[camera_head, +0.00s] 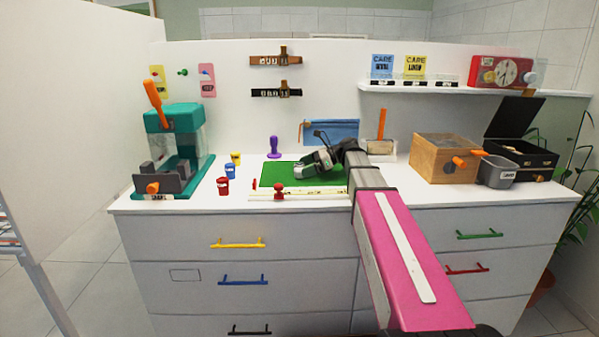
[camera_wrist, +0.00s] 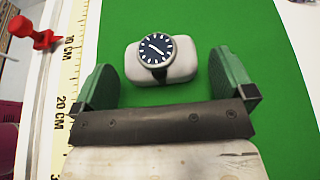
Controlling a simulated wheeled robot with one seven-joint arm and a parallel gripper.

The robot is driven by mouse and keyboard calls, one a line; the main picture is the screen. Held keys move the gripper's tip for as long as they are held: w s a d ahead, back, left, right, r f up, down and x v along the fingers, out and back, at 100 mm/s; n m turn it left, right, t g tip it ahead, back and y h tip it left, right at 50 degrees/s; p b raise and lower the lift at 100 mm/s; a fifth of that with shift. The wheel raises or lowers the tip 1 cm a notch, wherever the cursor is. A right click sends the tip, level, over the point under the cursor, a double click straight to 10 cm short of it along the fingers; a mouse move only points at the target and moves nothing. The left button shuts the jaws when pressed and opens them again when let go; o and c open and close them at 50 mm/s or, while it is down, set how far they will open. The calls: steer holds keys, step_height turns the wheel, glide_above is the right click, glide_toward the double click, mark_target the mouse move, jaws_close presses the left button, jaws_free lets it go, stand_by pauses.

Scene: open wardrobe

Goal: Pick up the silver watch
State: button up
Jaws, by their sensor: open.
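The silver watch (camera_wrist: 155,50) has a round dark-blue face with white marks and sits on a pale grey rounded cushion (camera_wrist: 178,72) in the wrist view. The cushion lies on a green mat (camera_wrist: 272,120). My gripper (camera_wrist: 161,68) is open, with one green finger pad on each side of the cushion and watch. A gap shows between each pad and the cushion. In the head view, my gripper (camera_head: 318,165) is low over the green mat (camera_head: 283,176), and the watch cannot be made out there.
A ruler (camera_wrist: 67,88) and a red clamp (camera_wrist: 34,33) border the mat; the red clamp also shows in the head view (camera_head: 279,190). Small red, blue and yellow cups and a teal press (camera_head: 173,120) stand left. A wooden box (camera_head: 440,160) stands right, a blue pouch (camera_head: 331,131) behind.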

steer(key=x, duration=0.3)
steer(key=c, duration=0.8)
steer(key=shift+r, duration=0.1)
steer(key=shift+c, duration=0.2)
